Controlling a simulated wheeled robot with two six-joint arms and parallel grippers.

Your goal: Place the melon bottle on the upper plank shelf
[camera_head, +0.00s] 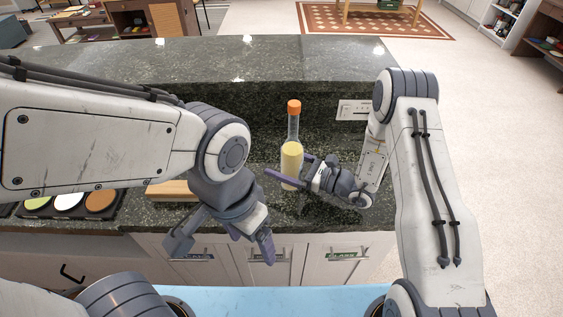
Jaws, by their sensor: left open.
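The melon bottle (291,160) appears to be the clear bottle with pale yellow contents and an orange cap. It stands upright on the dark stone counter, below the raised ledge. My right gripper (287,170) reaches it from the right, low on its body. One finger crosses in front of the bottle and the other is partly hidden behind it. I cannot tell whether they press on it. My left gripper (222,250) is open and empty, pointing down in front of the counter's cabinet fronts. I cannot make out the upper plank shelf for certain.
The raised stone ledge (230,62) runs behind the bottle, with an outlet plate (353,110) on its face. A wooden block (172,190) and a dark tray (105,208) of coloured rounds lie at left, partly behind my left arm. Shelving (505,25) stands far right.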

